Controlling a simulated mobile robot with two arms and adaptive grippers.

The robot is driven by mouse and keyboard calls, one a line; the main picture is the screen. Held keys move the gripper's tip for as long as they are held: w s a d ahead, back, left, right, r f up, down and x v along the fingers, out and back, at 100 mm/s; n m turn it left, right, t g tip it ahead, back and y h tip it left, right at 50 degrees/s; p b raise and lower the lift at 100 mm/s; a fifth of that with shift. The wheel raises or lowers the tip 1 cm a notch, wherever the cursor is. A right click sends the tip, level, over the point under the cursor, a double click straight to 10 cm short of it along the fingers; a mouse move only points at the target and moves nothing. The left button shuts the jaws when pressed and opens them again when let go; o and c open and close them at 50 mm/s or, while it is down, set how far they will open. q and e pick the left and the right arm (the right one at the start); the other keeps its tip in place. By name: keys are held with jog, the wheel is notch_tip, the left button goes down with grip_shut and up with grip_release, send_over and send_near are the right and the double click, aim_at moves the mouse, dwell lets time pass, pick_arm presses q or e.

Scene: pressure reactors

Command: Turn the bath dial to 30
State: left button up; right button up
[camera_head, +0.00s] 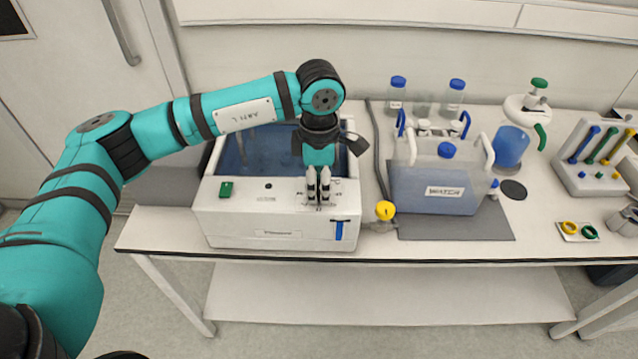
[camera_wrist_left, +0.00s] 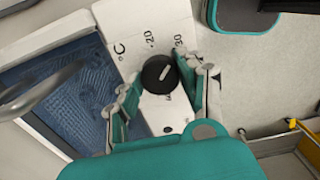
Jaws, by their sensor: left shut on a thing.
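The bath (camera_head: 235,220) is a white box with a tank of blue water, standing at the left of the bench. Its black round dial (camera_wrist_left: 158,75) shows in the wrist view, with a white pointer mark slanting up and right, roughly between the printed 20 and 30. The white scale plate (camera_wrist_left: 125,32) also carries a °C label. My left gripper (camera_head: 318,201) reaches down to the bath's front top. In the wrist view its fingers (camera_wrist_left: 160,80) lie on both sides of the dial, shut on it. In the head view the gripper hides the dial. My right gripper is not in view.
A green switch (camera_head: 226,189) and a blue lever (camera_head: 339,231) are on the bath. Right of it are a yellow knob (camera_head: 385,210), a clear tank (camera_head: 432,190) on a grey mat (camera_head: 470,230), blue-capped bottles (camera_head: 397,95) and a rack (camera_head: 585,180).

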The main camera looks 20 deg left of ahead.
aim_at(319, 187)
pick_arm(q)
jog(key=shift+r, duration=0.1)
jog(key=o, duration=1.2)
notch_tip(319, 187, up, 12)
jog(key=shift+f, duration=0.1)
